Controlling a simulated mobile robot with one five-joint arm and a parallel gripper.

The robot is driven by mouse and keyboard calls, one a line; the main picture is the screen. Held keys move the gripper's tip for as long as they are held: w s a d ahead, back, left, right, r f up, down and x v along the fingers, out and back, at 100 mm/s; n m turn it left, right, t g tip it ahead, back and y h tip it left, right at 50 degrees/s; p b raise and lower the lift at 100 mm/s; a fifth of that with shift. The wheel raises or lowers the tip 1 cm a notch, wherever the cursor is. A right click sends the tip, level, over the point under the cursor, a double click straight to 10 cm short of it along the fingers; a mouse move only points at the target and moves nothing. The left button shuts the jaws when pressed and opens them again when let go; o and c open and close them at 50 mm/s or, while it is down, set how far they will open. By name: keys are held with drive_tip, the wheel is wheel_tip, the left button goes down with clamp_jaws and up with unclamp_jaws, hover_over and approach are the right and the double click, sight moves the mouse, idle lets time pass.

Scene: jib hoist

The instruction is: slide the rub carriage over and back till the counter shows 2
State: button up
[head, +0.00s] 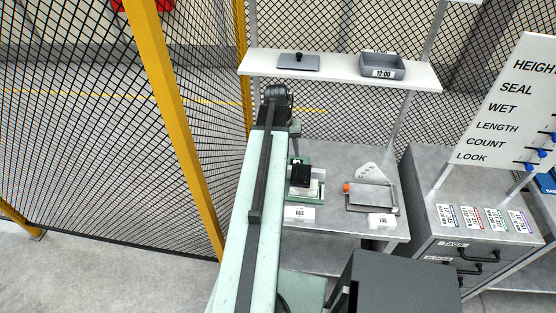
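A small green-framed device (320,190) with a black block (301,175) and a pale strip (313,188) stands on the grey bench, just right of my arm. It looks like the rub device with its carriage, but I cannot tell which part slides. No counter digits are readable on it. A white card (299,213) with upside-down print lies in front of it. My arm runs up the middle of the picture to a dark joint above the bench. My gripper's fingers do not show; my arm hides part of the bench and the device's left side.
A grey tray device (372,197) with an orange knob (347,188) stands right of the green one. A yellow post (173,110) and mesh fence are left; a drawer cabinet (470,235) and listing board (510,110) right.

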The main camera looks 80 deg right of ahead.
sight(297, 168)
drive_tip(key=f+b, duration=0.2)
drive_tip(key=s+f+b, duration=0.1)
drive_tip(key=f+b, duration=0.2)
drive_tip(key=s+f+b, duration=0.1)
drive_tip(key=f+b, duration=0.1)
drive_tip(key=b, duration=0.1)
drive_tip(key=shift+s+d+f, duration=0.25)
drive_tip(key=shift+f, duration=0.15)
drive_tip(key=shift+r, duration=0.1)
clamp_jaws()
idle(1.1)
